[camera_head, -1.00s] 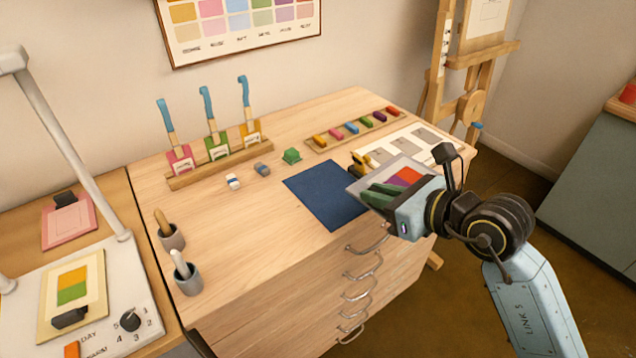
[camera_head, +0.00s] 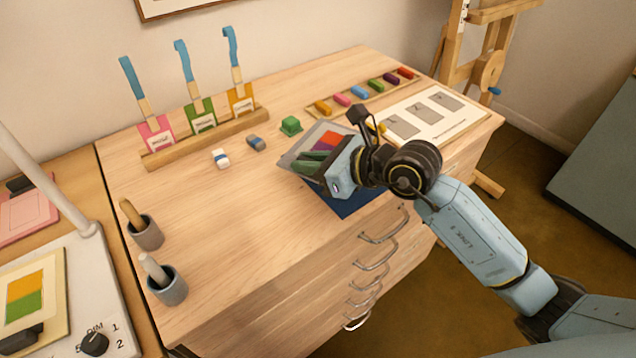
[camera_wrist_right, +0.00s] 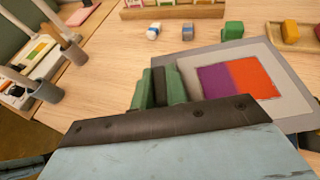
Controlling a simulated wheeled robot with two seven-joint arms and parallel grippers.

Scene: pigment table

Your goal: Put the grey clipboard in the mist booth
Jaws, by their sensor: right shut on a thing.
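The grey clipboard (camera_head: 293,157) carries a card with a purple and orange-red patch. It also shows in the right wrist view (camera_wrist_right: 292,78). My right gripper (camera_head: 310,166) is shut on its near edge, with green fingers around the dark clip. The clipboard is over the blue mat (camera_head: 352,203) and hides most of it; I cannot tell the gap beneath. A pale booth base (camera_head: 88,285) with a post and dial is at the lower left, the only booth-like thing in view. A cream clipboard with yellow and green patches (camera_head: 25,292) lies on it. My left gripper is out of view.
Two grey cups (camera_head: 146,235) with pestles stand at the wooden table's left edge, between clipboard and booth. A white eraser (camera_head: 221,158), a blue-grey eraser (camera_head: 256,143) and a green block (camera_head: 291,126) lie behind.

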